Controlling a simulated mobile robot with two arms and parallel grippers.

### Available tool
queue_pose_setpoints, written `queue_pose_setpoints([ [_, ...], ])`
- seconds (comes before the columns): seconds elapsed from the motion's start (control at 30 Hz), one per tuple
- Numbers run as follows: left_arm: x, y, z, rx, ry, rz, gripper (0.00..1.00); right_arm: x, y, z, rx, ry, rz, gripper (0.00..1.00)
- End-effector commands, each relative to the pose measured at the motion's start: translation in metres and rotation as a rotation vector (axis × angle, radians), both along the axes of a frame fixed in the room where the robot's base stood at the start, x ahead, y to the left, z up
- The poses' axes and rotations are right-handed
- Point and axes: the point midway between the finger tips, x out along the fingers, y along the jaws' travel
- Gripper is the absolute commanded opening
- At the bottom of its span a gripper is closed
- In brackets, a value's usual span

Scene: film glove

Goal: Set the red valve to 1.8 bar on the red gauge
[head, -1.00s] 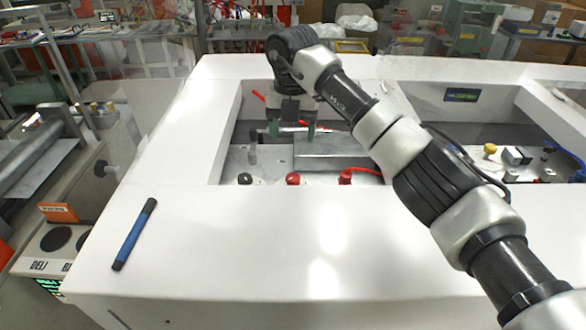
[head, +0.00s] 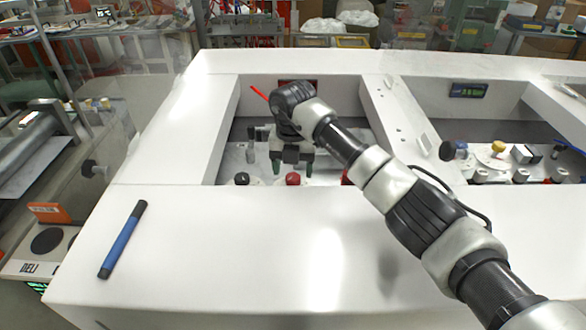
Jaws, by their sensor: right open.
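The red valve (head: 293,179) is a small red knob at the front edge of the left recess in the white housing (head: 150,215). My right gripper (head: 292,168) is open, with its green-tipped fingers pointing down just behind the red valve, one to either side of it in the picture. I cannot tell whether they touch it. A dark red panel (head: 312,82) on the recess's back wall may be the red gauge. My arm covers most of it and no reading shows. My left gripper is out of view.
A black knob (head: 242,179) stands left of the red valve, and another red part (head: 346,178) shows to its right, partly behind my arm. A blue marker (head: 123,240) lies on the housing. The right recess holds a yellow knob (head: 498,147) and a green display (head: 467,90).

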Motion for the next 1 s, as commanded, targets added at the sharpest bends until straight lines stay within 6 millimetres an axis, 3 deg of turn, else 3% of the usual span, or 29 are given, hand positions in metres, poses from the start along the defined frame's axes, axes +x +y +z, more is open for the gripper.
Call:
queue_pose_setpoints([
  [0.2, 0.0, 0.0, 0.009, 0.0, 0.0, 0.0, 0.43, 0.0, 0.0, -0.023, 0.0, 0.001, -0.001, 0.65],
  [0.53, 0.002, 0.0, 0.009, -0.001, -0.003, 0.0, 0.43, 0.0, 0.0, -0.027, 0.0, -0.001, 0.0, 0.65],
  [0.87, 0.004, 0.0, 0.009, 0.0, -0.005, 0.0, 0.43, 0.0, 0.0, -0.027, 0.0, -0.001, 0.0, 0.16],
  [1.0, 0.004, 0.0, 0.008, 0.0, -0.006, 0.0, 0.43, 0.0, 0.0, -0.027, 0.0, -0.001, 0.004, 0.16],
])
